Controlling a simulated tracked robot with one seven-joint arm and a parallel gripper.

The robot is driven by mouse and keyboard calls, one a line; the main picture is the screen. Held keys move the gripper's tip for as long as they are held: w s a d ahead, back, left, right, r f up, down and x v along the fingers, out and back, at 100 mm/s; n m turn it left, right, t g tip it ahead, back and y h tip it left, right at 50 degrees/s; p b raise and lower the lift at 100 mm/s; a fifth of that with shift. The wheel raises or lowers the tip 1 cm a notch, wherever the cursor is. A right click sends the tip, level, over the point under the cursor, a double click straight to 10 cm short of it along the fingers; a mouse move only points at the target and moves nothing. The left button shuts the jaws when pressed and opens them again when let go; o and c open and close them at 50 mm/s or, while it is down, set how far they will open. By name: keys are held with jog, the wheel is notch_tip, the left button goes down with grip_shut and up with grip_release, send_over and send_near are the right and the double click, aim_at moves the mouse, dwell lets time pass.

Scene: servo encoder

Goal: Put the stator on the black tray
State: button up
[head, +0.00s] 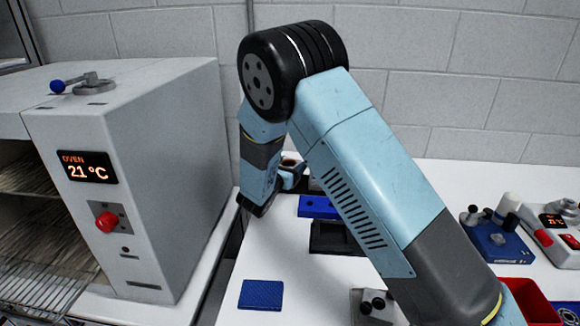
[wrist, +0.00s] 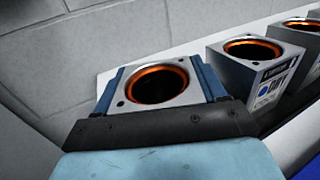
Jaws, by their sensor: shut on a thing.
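My gripper (wrist: 160,88) is shut on a stator, with one blue finger on each side of it. The held stator (wrist: 122,104) is a grey square block with a copper-ringed dark bore, its open face towards the wrist camera. In the head view my gripper (head: 291,175) is at the back of the white table, partly hidden by my arm. A black tray (head: 330,240) lies nearer, partly hidden behind my arm. I cannot tell whether the held stator touches the table.
Other stators (wrist: 254,68) stand in a row at right in the wrist view. A blue tray (head: 317,207) lies behind the black one. A blue mat (head: 261,294) lies in front. The oven (head: 125,190) stands at left, a red bin (head: 525,300) at right.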

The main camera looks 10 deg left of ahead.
jog(key=shift+f, duration=0.1)
jog(key=o, duration=1.3)
jog(key=shift+c, duration=0.2)
jog(key=v, duration=1.2)
jog(key=s+d+r+m+g+h, duration=0.15)
jog(key=d+r+m+g, duration=0.3)
jog(key=d, duration=0.55)
jog(key=s+d+r+m+g+h, duration=0.15)
jog(key=d+r+m+g, duration=0.35)
jog(key=d, duration=0.6)
jog(key=s+d+r+m+g+h, duration=0.1)
jog(key=s+d+r+m+g, duration=0.15)
jog(key=d+r+m, duration=0.55)
jog(key=s+d+r+m+g+y, duration=0.1)
jog(key=s+d+m+g+y, duration=0.35)
jog(key=s+d, duration=0.6)
jog(key=s+r+m+t+y, duration=0.4)
jog(key=s+m+t+y, duration=0.1)
jog(key=s+m, duration=0.5)
jog(key=shift+s+d+r, duration=0.35)
jog(key=shift+s+d, duration=0.15)
